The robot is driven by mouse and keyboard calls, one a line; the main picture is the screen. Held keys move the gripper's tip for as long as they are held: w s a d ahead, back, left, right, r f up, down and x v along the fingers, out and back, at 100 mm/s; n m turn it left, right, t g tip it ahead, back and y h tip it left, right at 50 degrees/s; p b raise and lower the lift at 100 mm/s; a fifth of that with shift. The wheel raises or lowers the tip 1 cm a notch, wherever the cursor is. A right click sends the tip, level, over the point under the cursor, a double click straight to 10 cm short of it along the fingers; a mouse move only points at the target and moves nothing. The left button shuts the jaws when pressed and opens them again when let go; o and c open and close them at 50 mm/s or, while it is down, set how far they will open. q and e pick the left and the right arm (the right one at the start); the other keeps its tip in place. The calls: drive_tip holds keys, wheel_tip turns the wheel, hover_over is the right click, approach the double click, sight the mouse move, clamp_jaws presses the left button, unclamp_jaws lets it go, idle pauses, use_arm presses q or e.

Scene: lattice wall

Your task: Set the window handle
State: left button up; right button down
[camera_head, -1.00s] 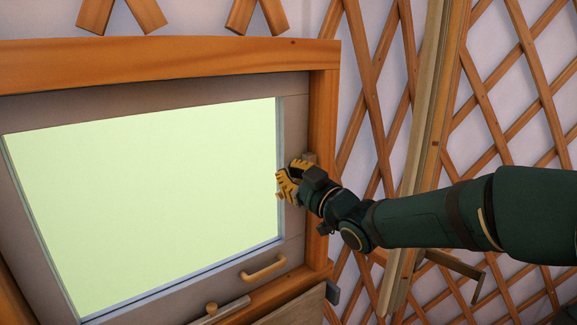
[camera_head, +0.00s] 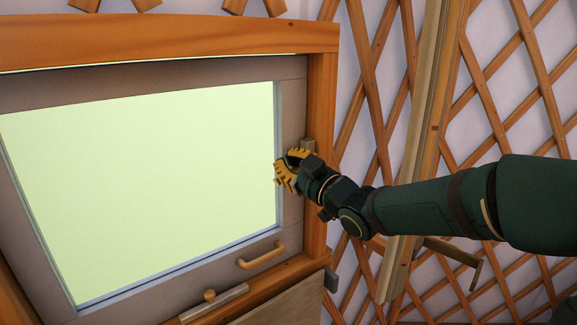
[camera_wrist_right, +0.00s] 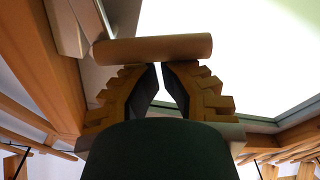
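The window (camera_head: 150,180) has a grey-brown sash with a bright pane, set in an orange wooden frame. In the right wrist view, a tan, round wooden handle bar (camera_wrist_right: 155,49) lies crosswise at my right gripper's fingertips. My right gripper (camera_head: 280,175), with yellow fingers, is at the right side of the sash. Its fingertips (camera_wrist_right: 160,68) are nearly together in the wrist view, with nothing visible between them. The bar appears at or just past the tips; contact is unclear. A small tan block (camera_head: 308,146) shows just above the gripper. My left gripper is not in view.
A wooden lattice wall (camera_head: 375,100) and an upright post (camera_head: 425,130) stand to the right, behind my right arm.

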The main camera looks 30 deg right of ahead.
drive_tip(key=shift+f+n+b, duration=0.4)
drive_tip(key=shift+n+b, duration=0.2)
drive_tip(key=shift+b, duration=0.35)
wheel_tip(320, 180, down, 2)
drive_tip(key=n+y+b, duration=0.1)
drive_tip(key=n+b, duration=0.3)
drive_tip(key=b, duration=0.1)
drive_tip(key=shift+g, duration=0.3)
drive_tip(key=shift+d+f+n+b, duration=0.15)
drive_tip(key=shift+n+b, duration=0.25)
drive_tip(key=shift+n, duration=0.2)
drive_tip(key=n+b, duration=0.1)
drive_tip(key=f+n, duration=0.1)
drive_tip(key=shift+d+n+b, duration=0.2)
drive_tip(key=shift+n+b, duration=0.15)
drive_tip(key=shift+n, duration=0.05)
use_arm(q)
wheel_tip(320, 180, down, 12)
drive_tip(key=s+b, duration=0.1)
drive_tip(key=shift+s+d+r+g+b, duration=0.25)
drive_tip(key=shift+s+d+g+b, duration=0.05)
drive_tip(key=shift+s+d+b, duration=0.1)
use_arm(e)
drive_tip(key=shift+w+d+f+n+g, duration=0.1)
drive_tip(key=shift+d+f+n+g, duration=0.25)
drive_tip(key=shift+n, duration=0.8)
drive_tip(key=shift+d+f+n+g, duration=0.15)
drive_tip(key=shift+d+f+n, duration=0.2)
drive_tip(key=shift+n, duration=0.8)
drive_tip(key=shift+d, duration=0.1)
